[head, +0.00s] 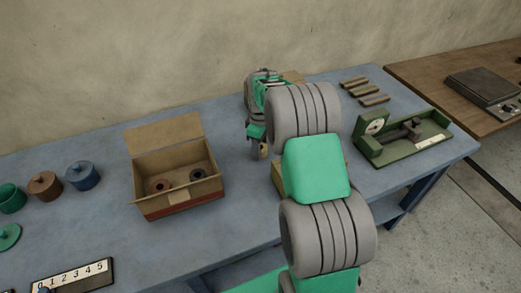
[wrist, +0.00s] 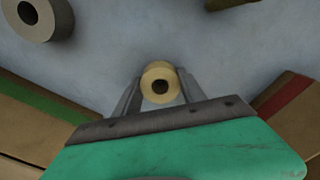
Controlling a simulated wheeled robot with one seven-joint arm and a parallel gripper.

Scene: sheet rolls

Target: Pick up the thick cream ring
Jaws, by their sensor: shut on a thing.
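The thick cream ring (wrist: 160,71) shows in the wrist view as a short cream cylinder with a dark hole, end face toward the camera. My gripper (wrist: 158,84) is shut on it, with one grey finger on each side. In the head view my gripper (head: 258,147) hangs at the far side of the blue table, mostly hidden behind my arm. A small cream patch of the ring shows at its tip there. I cannot tell whether the ring touches the table.
An open cardboard box (head: 178,198) with a brown and a dark ring inside stands left of my arm. A grey ring (wrist: 38,18) lies at the wrist view's upper left. A green gauge tray (head: 402,140) and several brown bars (head: 364,90) lie right. Lidded pots (head: 80,176) stand far left.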

